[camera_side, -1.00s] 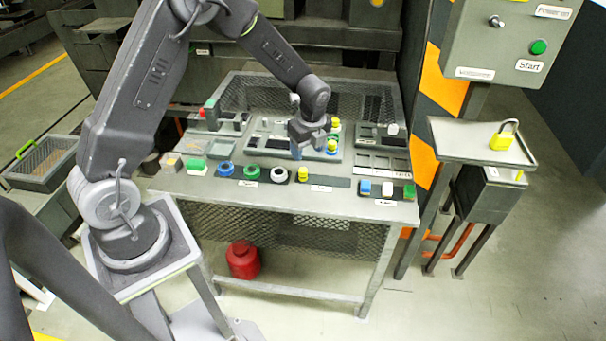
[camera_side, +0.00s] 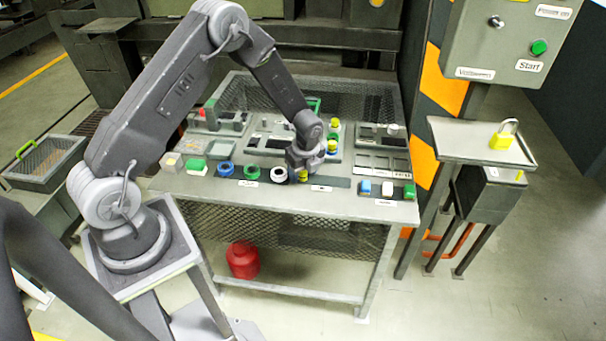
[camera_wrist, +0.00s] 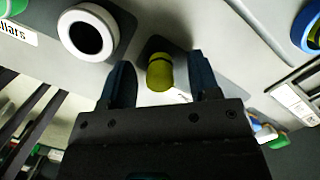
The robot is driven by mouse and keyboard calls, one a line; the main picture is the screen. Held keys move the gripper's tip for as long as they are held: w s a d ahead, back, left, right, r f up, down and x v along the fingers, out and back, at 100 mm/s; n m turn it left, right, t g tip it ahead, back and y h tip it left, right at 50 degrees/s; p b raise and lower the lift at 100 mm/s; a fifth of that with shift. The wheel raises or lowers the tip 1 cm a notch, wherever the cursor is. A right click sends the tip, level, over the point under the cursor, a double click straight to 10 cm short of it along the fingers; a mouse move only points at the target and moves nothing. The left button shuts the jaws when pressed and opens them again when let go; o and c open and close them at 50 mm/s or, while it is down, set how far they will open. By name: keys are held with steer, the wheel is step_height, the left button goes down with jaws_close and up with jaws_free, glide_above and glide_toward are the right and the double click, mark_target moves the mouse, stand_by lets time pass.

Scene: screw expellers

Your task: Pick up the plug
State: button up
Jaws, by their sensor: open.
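The plug (camera_wrist: 160,72) is a short yellow-green cylinder with a dark band, on a dark grey patch of the table in the wrist view. In the side view the yellow plug (camera_side: 303,177) is in the front row, partly hidden by my gripper (camera_side: 302,166). In the wrist view my gripper (camera_wrist: 159,70) is open, with one dark finger on each side of the plug and gaps visible between. I cannot tell how far the fingertips are above the table.
A white-and-black collar (camera_wrist: 86,35) lies left of the plug, near a partly visible label. Blue rings (camera_side: 225,170), a green piece (camera_side: 196,165) and small blocks (camera_side: 388,189) share the table's front row. A mesh guard (camera_side: 245,95) stands at the back.

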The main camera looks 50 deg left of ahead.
steer(key=shift+c, duration=0.4)
steer(key=c, duration=0.9)
steer(key=shift+r, duration=0.2)
